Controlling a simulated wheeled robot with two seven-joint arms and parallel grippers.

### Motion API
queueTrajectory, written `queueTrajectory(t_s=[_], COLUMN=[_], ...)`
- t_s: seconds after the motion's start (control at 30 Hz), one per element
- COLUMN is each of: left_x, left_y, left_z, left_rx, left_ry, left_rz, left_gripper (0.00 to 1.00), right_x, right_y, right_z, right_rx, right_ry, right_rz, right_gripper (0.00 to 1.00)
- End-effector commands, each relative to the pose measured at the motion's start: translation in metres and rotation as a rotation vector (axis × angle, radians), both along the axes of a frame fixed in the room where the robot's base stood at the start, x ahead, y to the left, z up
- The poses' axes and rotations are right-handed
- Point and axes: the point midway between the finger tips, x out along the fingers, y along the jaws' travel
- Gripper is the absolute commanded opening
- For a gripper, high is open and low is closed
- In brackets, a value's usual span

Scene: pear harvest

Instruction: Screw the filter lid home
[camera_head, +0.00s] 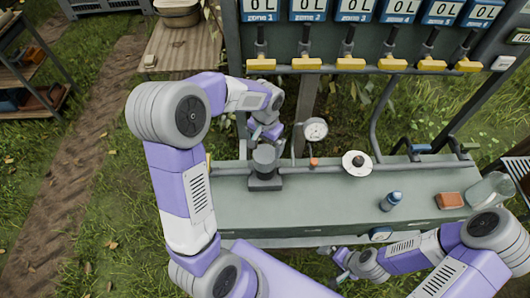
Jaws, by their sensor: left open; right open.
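My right gripper (338,262) is open, low at the bench's front edge, apart from the housing.
A pressure gauge (315,129) and pipe run along the back of the bench (320,205). A blue bottle (391,201), brown block (450,201) and glass jar (490,189) stand on the right. Yellow-handled valves (350,64) hang above. The bench's middle is clear.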

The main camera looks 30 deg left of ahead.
Motion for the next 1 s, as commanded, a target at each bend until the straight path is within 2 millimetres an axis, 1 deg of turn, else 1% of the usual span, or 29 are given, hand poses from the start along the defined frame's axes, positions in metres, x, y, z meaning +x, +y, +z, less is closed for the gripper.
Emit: queueTrajectory(t_s=[0.03,0.1,0.2,0.27,0.37,0.6,0.8,1.0], left_x=[0.001,0.000,-0.001,-0.002,-0.002,-0.003,-0.002,-0.002], left_y=[0.000,0.000,-0.001,-0.001,0.000,0.000,0.000,0.000], left_z=[-0.007,-0.006,-0.003,-0.003,-0.009,-0.046,-0.068,-0.075], left_rx=[-0.002,-0.007,-0.014,-0.015,-0.015,-0.015,-0.015,-0.016], left_ry=[-0.008,-0.006,-0.007,-0.004,-0.002,0.001,-0.001,-0.004], left_rz=[0.056,0.127,0.192,0.210,0.220,0.217,0.216,0.215], left_gripper=[1.00,1.00,1.00,1.00,1.00,1.00,1.00,1.00], right_x=[0.000,0.000,0.000,0.000,0.000,0.000,0.000,0.000], right_y=[0.000,0.000,0.000,0.000,0.000,0.000,0.000,0.000], right_z=[-0.019,-0.027,-0.033,-0.035,-0.036,-0.045,-0.050,-0.051], right_rx=[0.000,0.000,0.000,0.000,0.000,0.000,0.000,0.000], right_ry=[0.000,0.000,-0.001,-0.001,-0.001,-0.001,-0.001,-0.001], right_rz=[0.000,0.000,0.000,0.000,0.000,0.000,0.000,0.000], right_gripper=[1.00,1.00,1.00,1.00,1.00,1.00,1.00,1.00])
